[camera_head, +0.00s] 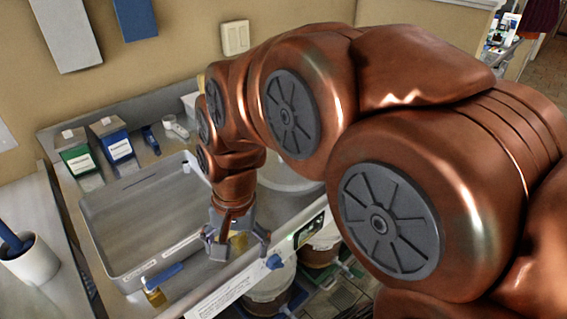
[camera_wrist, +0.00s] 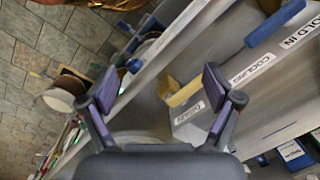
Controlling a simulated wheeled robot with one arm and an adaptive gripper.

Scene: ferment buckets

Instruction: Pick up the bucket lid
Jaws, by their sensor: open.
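My gripper (camera_head: 238,246) is open and empty above the counter's front edge, by the right side of the metal basin. In the wrist view its two fingers (camera_wrist: 161,88) are spread, with the counter edge and a yellow piece (camera_wrist: 183,93) beyond them. Buckets with pale rims (camera_head: 270,288) (camera_head: 321,246) stand below the counter; they also show in the wrist view (camera_wrist: 66,92). A pale round thing (camera_head: 287,178) lies on the counter behind my arm, partly hidden. I cannot tell whether it is the bucket lid.
The metal basin (camera_head: 92,225) fills much of the counter. Green (camera_head: 76,150) and blue (camera_head: 113,142) boxes stand at the back. A white cup (camera_head: 30,262) is at far left. The tiled floor (camera_wrist: 30,60) is open at left.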

